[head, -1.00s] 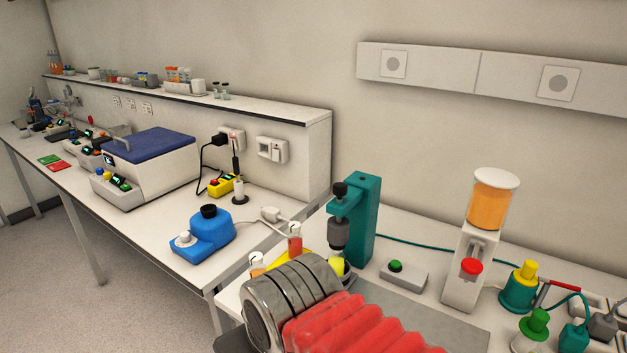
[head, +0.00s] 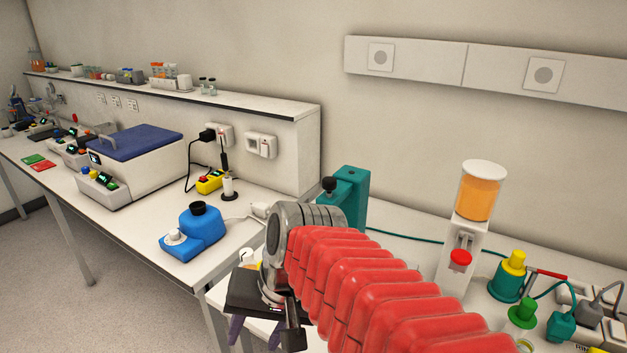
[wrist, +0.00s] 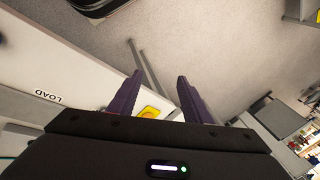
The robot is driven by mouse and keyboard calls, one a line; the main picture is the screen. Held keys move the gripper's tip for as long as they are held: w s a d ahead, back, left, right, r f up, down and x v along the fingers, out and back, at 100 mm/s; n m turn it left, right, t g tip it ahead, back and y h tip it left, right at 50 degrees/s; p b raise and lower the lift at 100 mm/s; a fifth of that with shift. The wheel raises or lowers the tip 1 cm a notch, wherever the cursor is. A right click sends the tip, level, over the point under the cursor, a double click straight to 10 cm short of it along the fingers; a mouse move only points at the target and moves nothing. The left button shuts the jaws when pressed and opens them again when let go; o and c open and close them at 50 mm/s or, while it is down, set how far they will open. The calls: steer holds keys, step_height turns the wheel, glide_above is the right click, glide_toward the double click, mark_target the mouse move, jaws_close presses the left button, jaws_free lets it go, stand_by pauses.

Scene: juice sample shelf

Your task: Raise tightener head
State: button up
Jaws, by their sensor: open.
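The tightener is a teal stand (head: 354,192) with a black knob (head: 329,184) at its top front, in the head view. My arm covers its lower part, so its grey head is hidden now. My gripper (head: 254,336) is in front of it and to the left, near the bench edge, with its purple fingers pointing down. The wrist view also shows the gripper (wrist: 160,78), its fingers apart with nothing between the tips. A yellow piece (wrist: 150,112) shows behind the left finger there.
A white dispenser (head: 448,252) with orange juice and a red knob stands right of my arm. Teal devices with yellow (head: 513,263) and green (head: 523,313) tops are further right. A blue device (head: 194,232) is on the left bench. Floor shows beyond the bench edge.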

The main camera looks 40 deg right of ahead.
steer(key=w+d+r+m+t+y, duration=0.2)
steer(key=w+d+r+m+y, duration=0.15)
steer(key=d+m, duration=0.3)
steer(key=w+d+r+m+t+y, duration=0.2)
steer(key=w+d+m, duration=0.25)
steer(key=m, duration=0.35)
steer(key=s+d+r+m+t, duration=0.1)
steer(key=d+r+m+t, duration=0.1)
steer(key=d, duration=0.5)
steer(key=d+r+m+t+h, duration=0.1)
steer(key=d+r+m+t, duration=0.1)
steer(key=d+m+t, duration=0.2)
steer(key=s+d+r+m+t, duration=0.1)
steer(key=d+r+m+t, duration=0.1)
steer(key=d, duration=0.8)
steer(key=m+t, duration=0.1)
steer(key=m, duration=0.1)
steer(key=shift+s+r+m, duration=0.15)
steer(key=shift+s+m, duration=0.2)
steer(key=shift+w, duration=0.1)
steer(key=x, duration=1.3)
steer(key=shift+w, duration=0.4)
steer(key=shift+r, duration=0.1)
steer(key=shift+c, duration=0.3)
